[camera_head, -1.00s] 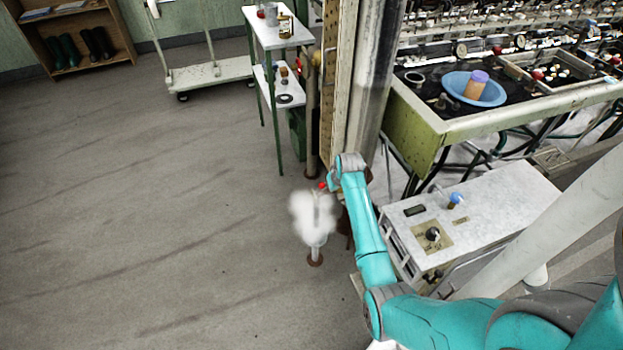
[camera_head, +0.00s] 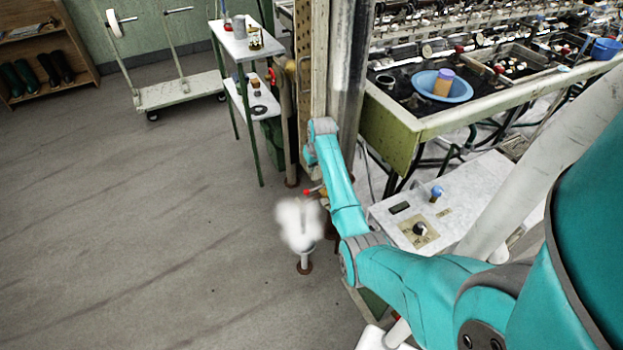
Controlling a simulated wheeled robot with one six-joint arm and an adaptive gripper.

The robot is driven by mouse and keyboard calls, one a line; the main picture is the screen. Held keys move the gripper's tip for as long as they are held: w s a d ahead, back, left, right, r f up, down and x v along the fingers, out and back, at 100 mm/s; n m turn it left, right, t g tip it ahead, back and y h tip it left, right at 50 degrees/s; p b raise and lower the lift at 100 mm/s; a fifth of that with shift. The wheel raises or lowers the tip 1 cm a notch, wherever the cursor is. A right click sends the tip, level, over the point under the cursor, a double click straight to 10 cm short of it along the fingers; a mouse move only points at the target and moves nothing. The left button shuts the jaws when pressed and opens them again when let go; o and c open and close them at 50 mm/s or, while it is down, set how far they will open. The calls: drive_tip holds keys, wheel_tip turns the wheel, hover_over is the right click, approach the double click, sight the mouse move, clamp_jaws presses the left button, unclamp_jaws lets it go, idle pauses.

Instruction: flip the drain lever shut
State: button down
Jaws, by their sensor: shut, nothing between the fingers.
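A small lever with a red knob (camera_head: 307,192) shows left of my forearm, low beside the steel post. It looks like the drain lever; its pivot is mostly hidden by my arm, and I cannot tell its exact angle. Just below it, a white cloud of steam (camera_head: 299,222) hangs over a short upright pipe (camera_head: 305,260) with a brown foot on the floor. My teal arm reaches up from the lower right to a grey wrist joint in front of the post, above the red knob. My gripper's fingers are hidden and I see no contact with the lever.
The steel post (camera_head: 347,80) stands behind my wrist. A grey control box (camera_head: 465,215) with blue and black knobs is right of my arm. The basin bench (camera_head: 392,130) holds a blue bowl (camera_head: 455,92). A shelf stand (camera_head: 240,45) is behind left. The left floor is clear.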

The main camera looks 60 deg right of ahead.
sight(318, 188)
wheel_tip(318, 188, down, 8)
drive_tip(key=shift+s+a+f, duration=0.2)
drive_tip(key=shift+s+a, duration=0.05)
drive_tip(key=shift+s, duration=0.2)
idle(0.8)
drive_tip(key=shift+s, duration=0.1)
idle(0.4)
